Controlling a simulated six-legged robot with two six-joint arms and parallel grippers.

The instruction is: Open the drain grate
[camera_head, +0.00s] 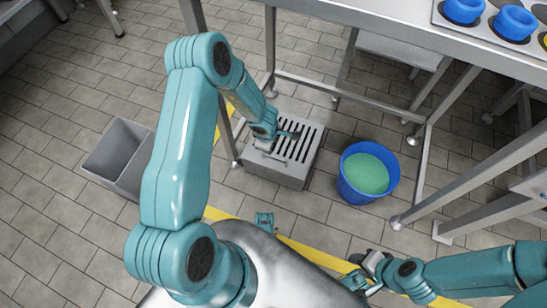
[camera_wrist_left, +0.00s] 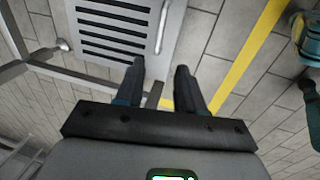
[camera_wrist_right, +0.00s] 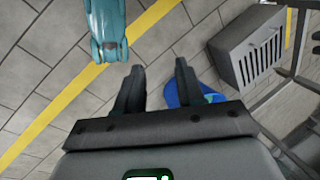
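The drain grate (camera_head: 304,147) is a slotted grey lid on a low metal box (camera_head: 277,173) on the floor. It appears lying flat. It also shows at the top of the left wrist view (camera_wrist_left: 118,28), with a pale bar handle (camera_wrist_left: 162,27) along one side. My left gripper (camera_head: 292,134) is over the grate; its fingers (camera_wrist_left: 158,85) are apart and empty, with the handle beyond their tips. My right gripper (camera_head: 364,270) is low at the front, away from the grate. Its fingers (camera_wrist_right: 158,82) are apart with nothing between them.
A blue bucket (camera_head: 352,190) with green contents stands right of the grate. A grey open bin (camera_head: 112,160) is at the left. Metal table legs (camera_head: 270,45) and rails stand behind and right. Yellow lines (camera_head: 307,252) cross the tiled floor.

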